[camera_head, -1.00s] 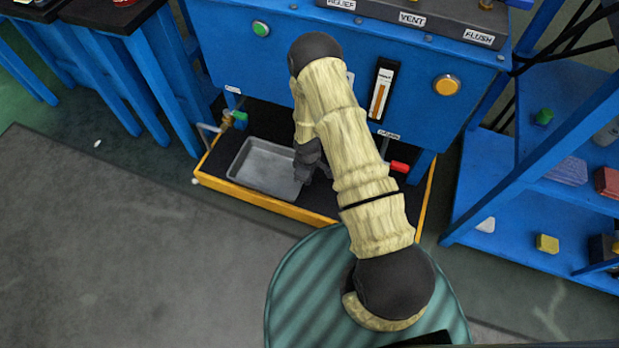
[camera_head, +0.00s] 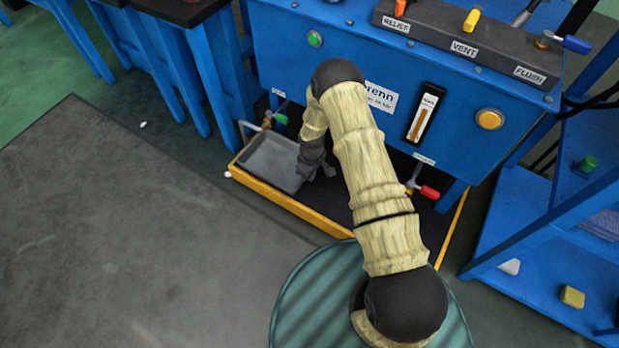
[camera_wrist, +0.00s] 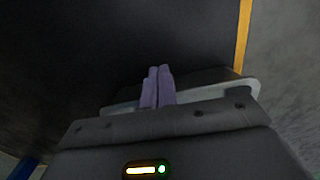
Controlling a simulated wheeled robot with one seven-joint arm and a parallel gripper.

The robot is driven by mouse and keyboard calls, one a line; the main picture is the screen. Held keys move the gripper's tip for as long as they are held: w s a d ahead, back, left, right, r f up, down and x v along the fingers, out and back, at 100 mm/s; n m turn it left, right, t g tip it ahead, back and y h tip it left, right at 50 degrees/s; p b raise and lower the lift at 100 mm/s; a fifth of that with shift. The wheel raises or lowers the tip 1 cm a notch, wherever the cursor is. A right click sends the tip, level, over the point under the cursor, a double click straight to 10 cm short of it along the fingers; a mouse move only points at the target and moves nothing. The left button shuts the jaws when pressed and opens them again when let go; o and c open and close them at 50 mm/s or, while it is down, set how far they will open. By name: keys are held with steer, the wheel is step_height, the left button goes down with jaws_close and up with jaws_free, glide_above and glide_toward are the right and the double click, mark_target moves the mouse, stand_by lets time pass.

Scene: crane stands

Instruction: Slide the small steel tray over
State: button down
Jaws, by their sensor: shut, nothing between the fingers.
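The small steel tray (camera_head: 266,158) lies at the left end of the black, yellow-edged base (camera_head: 300,208) under the blue panel, close to the green-handled tap. My gripper (camera_head: 326,172) is low at the tray's right side, with its fingers shut and nothing between them. In the wrist view my fingers (camera_wrist: 160,72) are together over the dark base surface, and the pale tray rim (camera_wrist: 254,88) shows behind them. My arm and gripper hide part of the tray's right edge. I cannot tell whether the fingers touch it.
The red-handled tap (camera_head: 428,192) overhangs the base's right part. The base is bare right of my gripper. A blue shelf (camera_head: 540,250) stands at right.

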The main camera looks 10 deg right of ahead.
stand_by(0.4)
steer(key=shift+s+d+r+p, duration=0.1)
steer(key=shift+s+d+p, duration=0.1)
steer(key=shift+d+p, duration=0.1)
steer(key=shift+s+d+r+p, duration=0.35)
steer(key=shift+s+d+p, duration=0.2)
steer(key=shift+d+p, duration=0.1)
steer(key=shift+s+d+r+p, duration=0.3)
steer(key=shift+s+d+p, duration=0.2)
steer(key=shift+d+p, duration=0.1)
step_height(320, 180, up, 9)
steer(key=p, duration=0.4)
steer(key=shift+f, duration=0.2)
